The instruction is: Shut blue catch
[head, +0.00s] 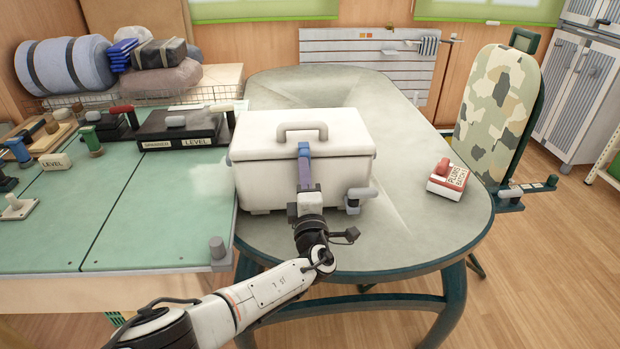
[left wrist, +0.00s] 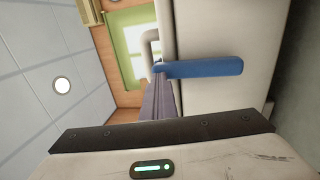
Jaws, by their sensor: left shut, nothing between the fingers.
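The white lidded crate (head: 265,179) stands on the grey-green table, its lid down and its carry handle on top. The blue catch (head: 304,149) is at the middle of the front lid edge. In the left wrist view the blue catch (left wrist: 205,68) runs from the lid edge along the crate's front. Whether it lies flat is unclear. My left gripper (head: 304,163) is shut and empty in front of the crate, its purple-grey fingers at the catch and hiding its lower part. Its fingertips (left wrist: 158,72) appear close to the catch's upper end; contact is unclear. My right gripper is out of view.
A grey fitting (head: 360,198) sits at the crate's front right corner. A red-and-white box (head: 447,180) lies on the table to the right. A green-topped workbench (head: 150,225) with tools adjoins on the left. The table's right side is mostly clear.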

